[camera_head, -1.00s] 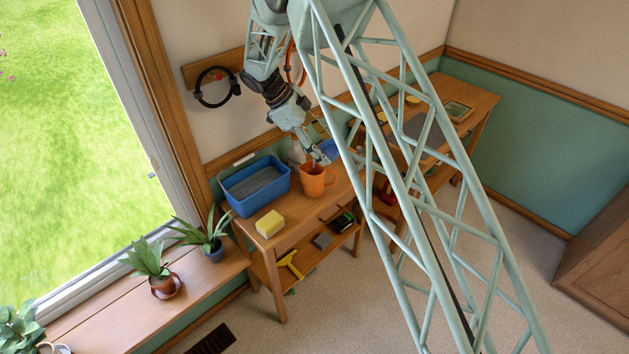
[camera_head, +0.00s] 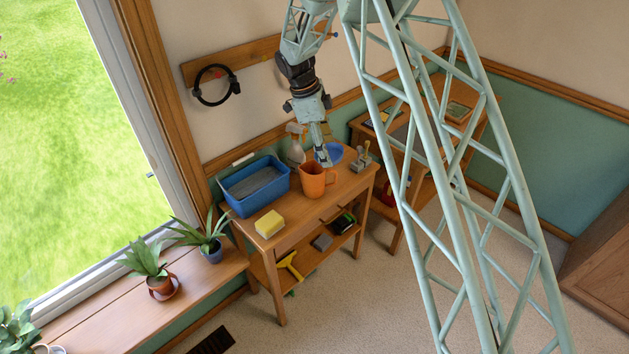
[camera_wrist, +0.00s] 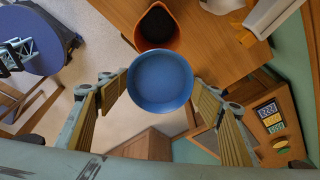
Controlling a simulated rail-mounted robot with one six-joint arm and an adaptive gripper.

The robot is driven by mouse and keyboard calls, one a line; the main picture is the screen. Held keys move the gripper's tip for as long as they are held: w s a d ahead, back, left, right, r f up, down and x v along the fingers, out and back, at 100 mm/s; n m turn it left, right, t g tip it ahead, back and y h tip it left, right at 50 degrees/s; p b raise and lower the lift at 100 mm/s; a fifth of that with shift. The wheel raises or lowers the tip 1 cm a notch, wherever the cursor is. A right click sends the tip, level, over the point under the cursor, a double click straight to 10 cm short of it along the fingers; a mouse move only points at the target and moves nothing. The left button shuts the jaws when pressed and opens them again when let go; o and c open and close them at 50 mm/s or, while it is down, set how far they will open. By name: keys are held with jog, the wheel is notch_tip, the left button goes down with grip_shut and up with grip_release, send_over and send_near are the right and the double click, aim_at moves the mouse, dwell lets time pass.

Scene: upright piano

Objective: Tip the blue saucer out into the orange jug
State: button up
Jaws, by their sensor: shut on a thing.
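The blue saucer (camera_head: 335,152) is a round, shallow dish. My gripper (camera_head: 324,160) is shut on it, just behind and right of the orange jug. In the wrist view the saucer (camera_wrist: 160,82) sits between the two fingers of my gripper (camera_wrist: 160,92), its open face toward the camera. I cannot make out any contents in it. The orange jug (camera_head: 312,183) stands upright on the wooden table, handle to the right. In the wrist view the jug (camera_wrist: 157,44) lies beyond the saucer's upper edge, partly covered by it, with a dark inside.
A blue tub (camera_head: 282,184) stands left of the jug. A spray bottle (camera_head: 296,150) is behind the jug, and a grey tool (camera_head: 363,158) is at the table's right. A yellow sponge (camera_head: 269,224) lies near the front left edge. The front middle of the tabletop is clear.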

jog(key=shift+d+f+y, duration=0.3)
jog(key=shift+f+y, duration=0.05)
jog(key=shift+y, duration=0.55)
jog(key=shift+d+f+y, duration=0.1)
jog(key=shift+f+y, duration=0.3)
jog(key=shift+y, duration=0.3)
jog(key=shift+w, duration=0.1)
jog(key=d+r+p, duration=0.2)
jog(key=d+r, duration=0.3)
jog(key=shift+w, duration=0.25)
dwell(0.5)
dwell(0.5)
